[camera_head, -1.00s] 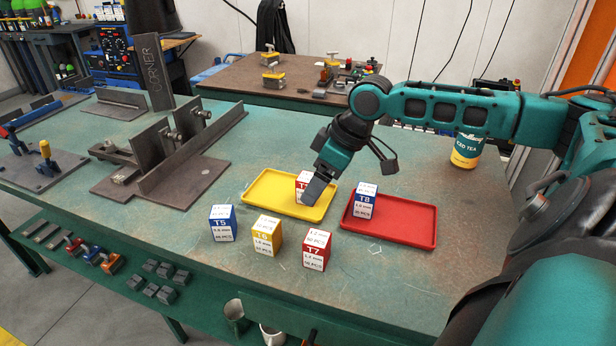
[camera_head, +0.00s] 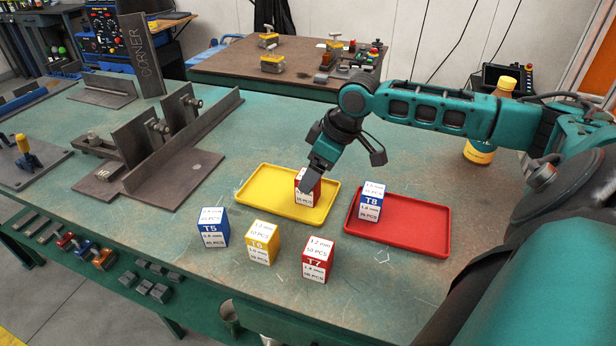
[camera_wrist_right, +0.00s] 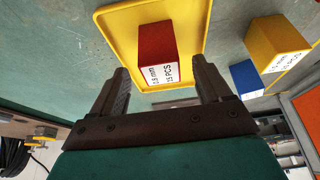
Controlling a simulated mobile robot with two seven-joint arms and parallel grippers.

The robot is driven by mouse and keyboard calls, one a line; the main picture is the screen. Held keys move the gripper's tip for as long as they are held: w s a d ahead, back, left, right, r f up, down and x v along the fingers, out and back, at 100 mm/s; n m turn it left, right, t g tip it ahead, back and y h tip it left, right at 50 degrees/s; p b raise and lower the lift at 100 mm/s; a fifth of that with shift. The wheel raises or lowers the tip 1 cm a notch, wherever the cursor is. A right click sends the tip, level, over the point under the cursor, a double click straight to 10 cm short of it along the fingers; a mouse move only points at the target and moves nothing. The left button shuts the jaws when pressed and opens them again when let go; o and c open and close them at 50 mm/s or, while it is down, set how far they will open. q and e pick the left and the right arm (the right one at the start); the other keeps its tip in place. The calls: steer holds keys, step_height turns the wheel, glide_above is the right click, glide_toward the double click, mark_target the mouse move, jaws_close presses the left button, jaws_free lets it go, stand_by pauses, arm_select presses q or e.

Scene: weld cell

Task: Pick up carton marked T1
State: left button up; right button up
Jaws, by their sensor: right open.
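A red-and-white carton (camera_head: 312,195) stands in the yellow tray (camera_head: 262,203). It is partly hidden by my right gripper (camera_head: 305,186), and its full mark cannot be read. In the right wrist view, the red carton (camera_wrist_right: 157,45) stands in the yellow tray (camera_wrist_right: 113,28). My right gripper (camera_wrist_right: 161,68) is open there, one finger to each side of the carton's near end in the picture. Whether the fingertips reach down beside it cannot be told. My left gripper is not in view.
Cartons T5 (camera_head: 213,228), T6 (camera_head: 262,243) and T7 (camera_head: 316,262) stand on the bench in front of the trays. Carton T8 (camera_head: 370,202) stands in the red tray (camera_head: 420,228). A yellow-capped bottle (camera_head: 490,125) is behind my right arm. Steel fixtures (camera_head: 160,150) fill the left.

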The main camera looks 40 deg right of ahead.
mark_target(310, 200)
steer(key=b+x, duration=0.1)
steer(key=x, duration=0.5)
steer(key=shift+c, duration=0.4)
steer(key=c, duration=1)
